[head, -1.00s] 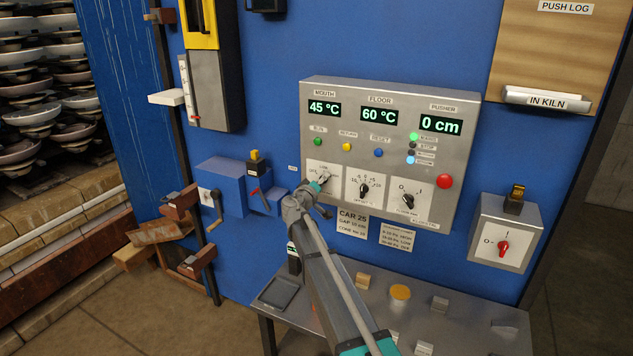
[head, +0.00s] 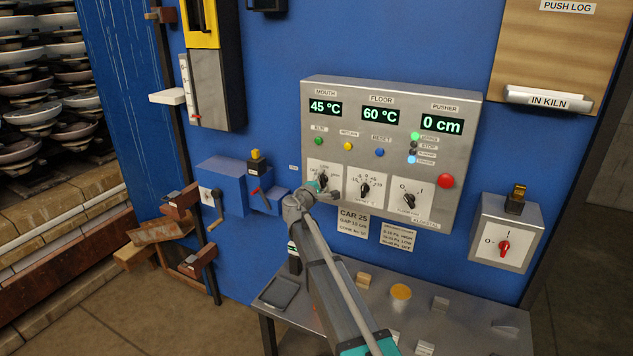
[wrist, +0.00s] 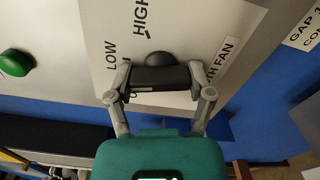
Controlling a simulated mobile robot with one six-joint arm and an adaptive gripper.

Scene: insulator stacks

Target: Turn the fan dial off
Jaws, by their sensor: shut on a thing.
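The fan dial is the leftmost of the dials on the grey control panel (head: 390,100), on a white plate (head: 316,168) above the CAR 25 label. In the head view my gripper (head: 326,188) covers most of the dial. In the wrist view the dial's dark knob (wrist: 160,75) sits between my two grey fingers (wrist: 160,88), which are shut on it from both sides. LOW, HIGH and part of a FAN label show on the plate. The off mark is mostly hidden behind a finger. I cannot tell exactly which mark the knob points to.
An offset dial (head: 365,188) and a third black dial (head: 409,200) are close on the right, with a red button (head: 446,181) beyond. A green button (head: 319,141) is above. A metal table (head: 440,315) with small blocks stands below. A blue box with a crank (head: 215,222) is left.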

